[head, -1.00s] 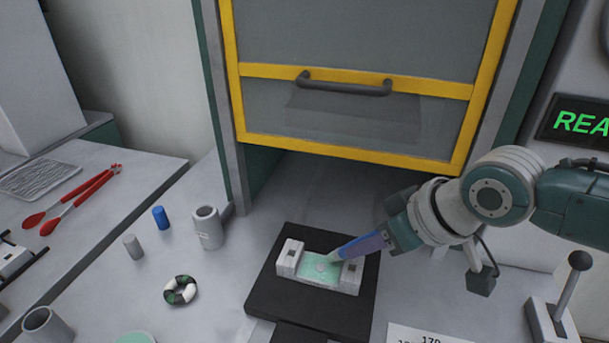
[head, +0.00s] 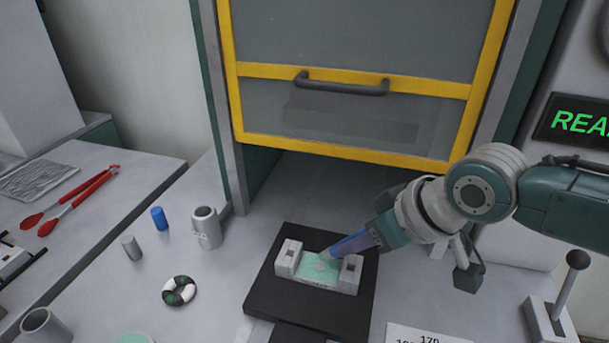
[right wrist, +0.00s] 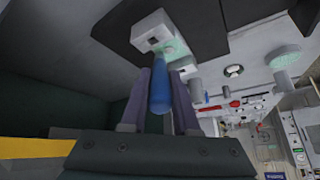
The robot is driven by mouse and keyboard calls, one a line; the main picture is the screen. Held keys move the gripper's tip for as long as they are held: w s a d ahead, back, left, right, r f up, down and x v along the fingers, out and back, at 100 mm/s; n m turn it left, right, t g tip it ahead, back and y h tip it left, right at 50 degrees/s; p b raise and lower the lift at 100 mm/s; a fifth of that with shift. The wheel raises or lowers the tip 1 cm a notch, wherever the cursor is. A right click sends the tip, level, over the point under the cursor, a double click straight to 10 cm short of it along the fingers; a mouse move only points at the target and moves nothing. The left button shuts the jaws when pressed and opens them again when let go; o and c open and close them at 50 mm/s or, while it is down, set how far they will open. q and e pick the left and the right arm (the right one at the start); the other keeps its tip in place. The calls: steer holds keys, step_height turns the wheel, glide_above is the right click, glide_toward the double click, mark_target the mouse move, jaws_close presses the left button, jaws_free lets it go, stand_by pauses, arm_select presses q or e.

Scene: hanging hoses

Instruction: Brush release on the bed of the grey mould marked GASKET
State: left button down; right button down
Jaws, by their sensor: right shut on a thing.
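The grey mould (head: 288,258) sits on a black plate (head: 262,297), with a raised block at each end and a pale green bed (head: 311,270) between. I cannot read any marking on it. My right gripper (head: 375,236) is shut on a blue-handled brush (head: 349,244), tilted down to the left, its pale tip at the far side of the green bed. In the right wrist view the blue handle (right wrist: 159,88) lies between my right gripper's fingers (right wrist: 158,100), and the mould (right wrist: 152,36) shows beyond. My left gripper is out of view.
A yellow-framed guard (head: 350,157) with a dark handle hangs raised behind the plate. Left of the plate stand a grey cup (head: 207,229), a blue cylinder (head: 159,218), a small grey cylinder (head: 131,248) and a ring (head: 180,290). A lever (head: 563,300) stands at the right.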

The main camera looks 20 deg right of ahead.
steer(key=shift+w+a, duration=0.55)
steer(key=shift+a, duration=0.25)
steer(key=shift+d, duration=0.1)
steer(key=shift+s+d, duration=0.4)
steer(key=shift+d, duration=0.15)
steer(key=shift+s+d, duration=0.15)
steer(key=shift+d, duration=0.15)
steer(key=shift+s+d+p, duration=0.5)
steer(key=shift+d, duration=0.15)
